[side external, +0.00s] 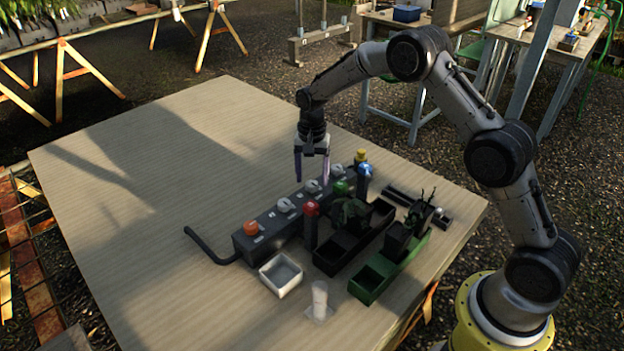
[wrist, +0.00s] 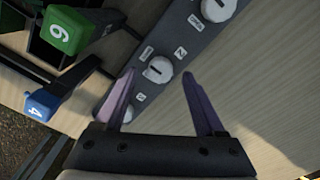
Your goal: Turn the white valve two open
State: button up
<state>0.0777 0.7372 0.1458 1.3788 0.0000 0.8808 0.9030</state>
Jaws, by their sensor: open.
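A dark grey valve box (side external: 268,238) lies on the table with a row of white knobs (side external: 284,205) and an orange knob (side external: 250,228) on its top. My gripper (side external: 312,181) is open and empty, pointing down above the far part of the box. In the wrist view, one white knob (wrist: 158,69) with a dark slot shows between the fingertips of my gripper (wrist: 157,74). The fingers look apart from it. Another white knob (wrist: 217,9) is up and right. Small labels (wrist: 180,52) beside the knobs are too blurred to read surely.
Posts with a blue cap (side external: 364,170), a green cap (side external: 341,187) and a red cap (side external: 311,207) stand close beside the box. A black tray (side external: 330,262), a green tray (side external: 372,290) and a white bin (side external: 281,278) are nearby. The table's left side is clear.

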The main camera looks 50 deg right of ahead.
jog(key=shift+f, duration=0.8)
jog(key=shift+c, duration=0.4)
grip_shut()
